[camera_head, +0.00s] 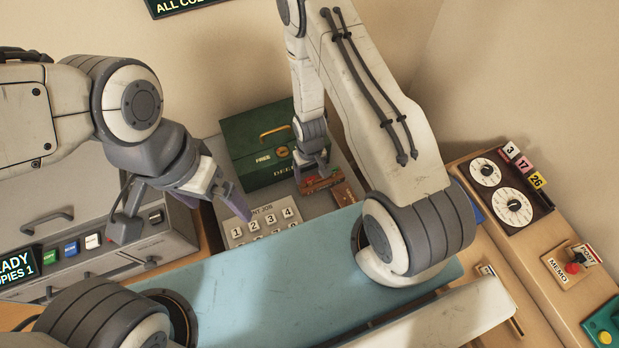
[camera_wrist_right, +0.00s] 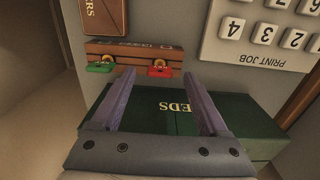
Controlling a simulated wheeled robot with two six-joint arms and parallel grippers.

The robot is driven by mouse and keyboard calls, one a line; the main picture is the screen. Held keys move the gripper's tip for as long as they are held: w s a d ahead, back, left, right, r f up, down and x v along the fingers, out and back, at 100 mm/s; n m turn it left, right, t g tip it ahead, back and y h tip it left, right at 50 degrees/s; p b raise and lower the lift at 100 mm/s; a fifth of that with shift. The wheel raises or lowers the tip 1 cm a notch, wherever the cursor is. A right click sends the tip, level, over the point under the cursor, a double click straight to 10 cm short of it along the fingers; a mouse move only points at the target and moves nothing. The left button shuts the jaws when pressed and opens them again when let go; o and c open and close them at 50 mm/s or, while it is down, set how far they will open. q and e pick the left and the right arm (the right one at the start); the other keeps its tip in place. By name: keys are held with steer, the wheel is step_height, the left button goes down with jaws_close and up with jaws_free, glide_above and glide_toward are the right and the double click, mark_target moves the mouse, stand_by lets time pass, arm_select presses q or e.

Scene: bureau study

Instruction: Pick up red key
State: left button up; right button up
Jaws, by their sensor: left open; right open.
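The red key (camera_wrist_right: 160,70) hangs at the right part of a small wooden rack (camera_wrist_right: 135,52) in the right wrist view, with a green key (camera_wrist_right: 100,67) to its left. My right gripper (camera_wrist_right: 159,76) is open and empty. Its fingertips point towards the rack, and the red key appears between them, nearer the right finger. In the head view, my right gripper (camera_head: 315,170) is over the rack (camera_head: 322,183) and partly hides it. My left gripper (camera_head: 217,200) is open and empty, left of the keypad (camera_head: 264,222).
A green deeds box (camera_head: 255,145) with a brass handle stands behind the rack and lies under my right fingers in the wrist view. A grey printer (camera_head: 110,250) is at left. Dials (camera_head: 512,200) and a memo block (camera_head: 565,262) are at right.

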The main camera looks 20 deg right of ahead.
mark_target(310, 183)
steer(key=shift+f, duration=1.3)
jaws_close()
steer(key=shift+r, duration=0.1)
